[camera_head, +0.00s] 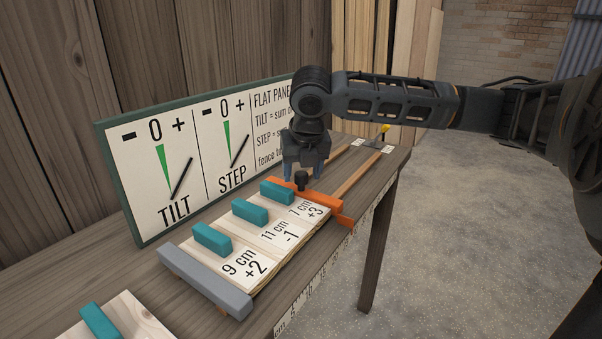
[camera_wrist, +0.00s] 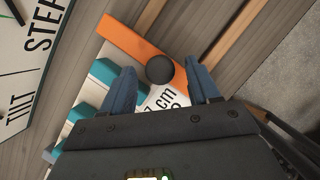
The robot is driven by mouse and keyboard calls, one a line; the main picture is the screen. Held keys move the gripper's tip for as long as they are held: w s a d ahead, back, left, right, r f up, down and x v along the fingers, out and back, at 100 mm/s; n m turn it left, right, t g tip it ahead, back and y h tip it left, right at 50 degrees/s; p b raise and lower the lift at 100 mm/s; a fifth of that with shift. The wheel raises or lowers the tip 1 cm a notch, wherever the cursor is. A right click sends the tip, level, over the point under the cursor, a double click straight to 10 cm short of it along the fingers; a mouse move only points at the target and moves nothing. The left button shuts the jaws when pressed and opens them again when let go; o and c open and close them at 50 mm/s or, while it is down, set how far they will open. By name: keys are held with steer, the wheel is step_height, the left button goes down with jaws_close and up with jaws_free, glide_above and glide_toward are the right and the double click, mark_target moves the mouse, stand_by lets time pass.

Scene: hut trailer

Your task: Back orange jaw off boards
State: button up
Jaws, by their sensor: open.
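The orange jaw (camera_head: 333,203) lies across the right end of a row of labelled boards (camera_head: 262,246), with no clear gap between it and the nearest board. A black knob (camera_head: 301,179) stands on the jaw. My gripper (camera_head: 304,176) points down over the knob with its jaws apart. In the wrist view, the blue fingertips (camera_wrist: 160,88) are on either side of the round knob (camera_wrist: 160,69), and I cannot tell whether they touch it. The orange jaw (camera_wrist: 124,38) runs diagonally there. A grey fixed jaw (camera_head: 205,281) bounds the boards' left end.
Teal blocks (camera_head: 250,211) stand on the boards. Two wooden rails (camera_head: 356,174) run right from the jaw with free room along them. A yellow-handled item (camera_head: 383,131) is at the far end. A TILT and STEP sign (camera_head: 203,155) stands behind. Another board (camera_head: 124,318) lies front left.

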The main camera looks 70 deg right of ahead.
steer(key=shift+w+d+f, duration=0.1)
steer(key=shift+d+f, duration=0.05)
steer(key=shift+f, duration=0.35)
jaws_close()
stand_by(0.3)
